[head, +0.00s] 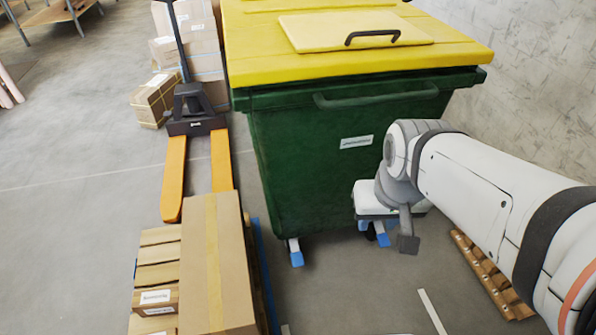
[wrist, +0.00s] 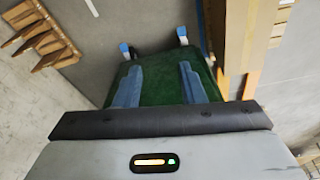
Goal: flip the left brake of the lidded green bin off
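The green bin (head: 318,165) with its yellow lid (head: 350,60) shut stands upright in the middle of the head view. Its left brake, a blue pedal (head: 296,254), shows at the bottom left front corner. Another blue pedal (head: 383,240) is at the right, partly behind my arm. In the wrist view, the scene is turned round; the left brake (wrist: 182,33) is at upper right and the other pedal (wrist: 124,48) at upper left. My gripper (head: 408,243) hangs in front of the bin's lower right, apart from the left brake.
A pallet jack (head: 195,115) and a pallet of cartons (head: 215,265) stand close to the bin's left. A wooden pallet (head: 490,272) lies at right, also in the wrist view (wrist: 42,35). A concrete wall (head: 530,70) is behind. Floor before the bin is clear.

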